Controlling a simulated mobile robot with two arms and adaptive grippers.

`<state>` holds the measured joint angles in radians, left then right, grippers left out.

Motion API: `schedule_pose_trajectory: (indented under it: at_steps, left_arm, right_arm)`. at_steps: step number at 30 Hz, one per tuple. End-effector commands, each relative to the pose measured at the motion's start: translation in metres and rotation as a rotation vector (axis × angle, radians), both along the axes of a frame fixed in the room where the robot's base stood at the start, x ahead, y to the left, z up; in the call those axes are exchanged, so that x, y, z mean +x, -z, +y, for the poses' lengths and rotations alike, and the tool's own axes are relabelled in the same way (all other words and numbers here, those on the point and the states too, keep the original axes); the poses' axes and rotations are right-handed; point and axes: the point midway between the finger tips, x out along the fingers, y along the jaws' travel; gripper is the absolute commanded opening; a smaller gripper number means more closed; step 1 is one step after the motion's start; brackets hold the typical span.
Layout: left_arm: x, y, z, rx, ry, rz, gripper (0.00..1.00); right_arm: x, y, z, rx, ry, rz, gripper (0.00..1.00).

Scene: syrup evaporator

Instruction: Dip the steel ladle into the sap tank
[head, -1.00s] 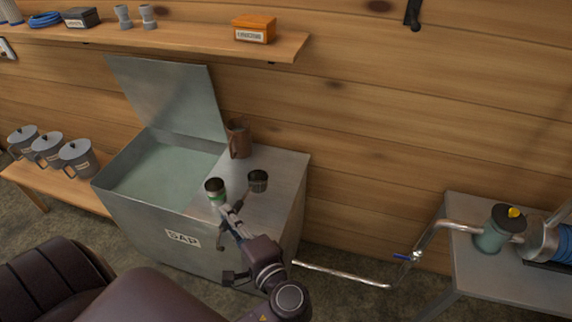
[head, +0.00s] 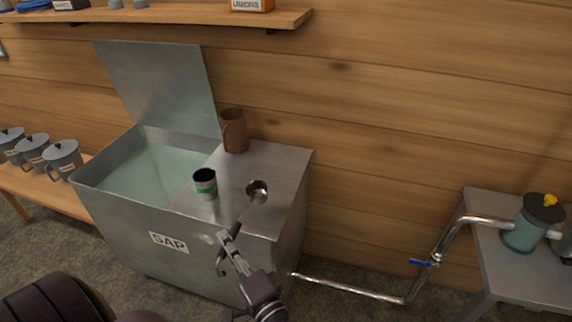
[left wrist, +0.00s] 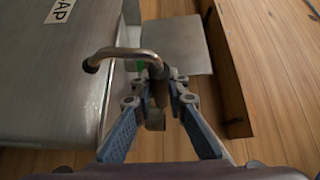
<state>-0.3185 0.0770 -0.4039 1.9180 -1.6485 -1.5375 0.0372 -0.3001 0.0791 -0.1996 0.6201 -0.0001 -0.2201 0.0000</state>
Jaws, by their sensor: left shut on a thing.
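The steel ladle (head: 258,191) has its round cup above or at the flat steel top on the right part of the sap tank; I cannot tell if it touches. My left gripper (head: 226,240) is shut on the ladle's handle, in front of the tank. In the left wrist view the gripper (left wrist: 158,78) holds the handle, whose bent hook end (left wrist: 122,53) points left. The sap tank (head: 205,247) is a grey metal box marked SAP. Its lid (head: 160,85) stands open at the back left, showing pale greenish liquid (head: 155,178). My right gripper is not in view.
Several lidded grey pots (head: 63,158) stand on a bench at left. A pipe (head: 350,287) runs right to a metal table (head: 530,280). A shelf (head: 180,17) hangs above.

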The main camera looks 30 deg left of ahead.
Motion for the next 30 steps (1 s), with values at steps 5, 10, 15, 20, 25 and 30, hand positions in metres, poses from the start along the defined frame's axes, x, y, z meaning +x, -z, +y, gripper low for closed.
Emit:
schedule_pose_trajectory:
  at_steps: [5, 10, 15, 20, 25, 30]
  left_arm:
    - [0.000, 0.037, 0.000, 0.008, 0.000, -0.046, 0.00]
    - [0.000, 0.061, 0.000, 0.016, 0.001, -0.087, 0.00]
    - [0.000, 0.072, 0.000, 0.020, 0.001, -0.114, 0.00]
    - [0.000, 0.069, 0.000, 0.021, 0.001, -0.119, 0.00]
    - [-0.001, 0.069, 0.001, 0.022, 0.000, -0.118, 0.00]
    - [-0.014, 0.066, 0.030, 0.026, 0.000, -0.114, 0.00]
  right_arm:
    - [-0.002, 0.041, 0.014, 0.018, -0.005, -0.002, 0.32]
    - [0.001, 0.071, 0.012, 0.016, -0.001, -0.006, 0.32]
    - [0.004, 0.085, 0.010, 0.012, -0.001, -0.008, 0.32]
    - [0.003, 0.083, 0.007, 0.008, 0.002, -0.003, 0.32]
    - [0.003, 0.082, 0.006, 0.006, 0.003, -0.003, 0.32]
    - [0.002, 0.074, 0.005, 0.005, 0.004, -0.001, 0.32]
